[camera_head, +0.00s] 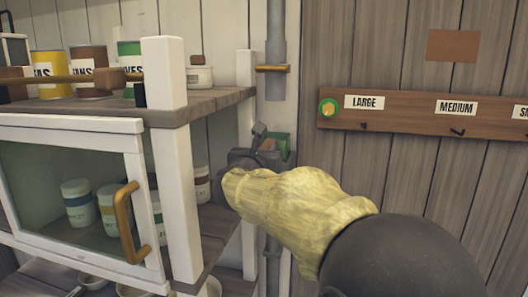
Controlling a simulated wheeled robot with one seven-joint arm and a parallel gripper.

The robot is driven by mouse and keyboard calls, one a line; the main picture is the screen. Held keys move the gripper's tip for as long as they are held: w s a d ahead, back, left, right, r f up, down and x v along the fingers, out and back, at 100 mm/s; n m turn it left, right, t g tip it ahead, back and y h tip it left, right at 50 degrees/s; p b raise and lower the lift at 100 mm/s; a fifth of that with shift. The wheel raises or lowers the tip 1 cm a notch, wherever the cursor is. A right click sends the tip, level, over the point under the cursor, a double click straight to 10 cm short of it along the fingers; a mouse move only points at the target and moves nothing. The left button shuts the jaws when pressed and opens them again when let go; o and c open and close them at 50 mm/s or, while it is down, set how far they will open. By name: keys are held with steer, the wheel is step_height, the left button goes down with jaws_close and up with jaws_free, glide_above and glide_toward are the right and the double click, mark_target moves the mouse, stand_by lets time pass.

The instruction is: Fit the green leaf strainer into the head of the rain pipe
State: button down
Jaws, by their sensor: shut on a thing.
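The grey rain pipe (276,45) runs down the wall, and its upper length ends above my gripper. A grey head (291,158) shows partly below that end, and a lower length of pipe (272,262) continues under it. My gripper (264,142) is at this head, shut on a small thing. A green piece (282,141), which looks like the leaf strainer, shows at the fingers, close to or over the head. My wrist and the fingers hide most of it, so I cannot tell whether it sits inside the head.
A white-framed shelf (171,150) with tins on top stands close on the left. Its glass-door cabinet (75,195) holds several jars.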

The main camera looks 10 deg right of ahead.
steer(key=shift+f+b, duration=2)
steer(key=shift+b, duration=0.4)
stand_by(3.4)
steer(key=c, duration=1.1)
jaws_free()
steer(key=shift+s, duration=0.1)
steer(key=b+v, duration=0.5)
steer(key=v, duration=1.2)
steer(key=shift+s+a+f, duration=0.1)
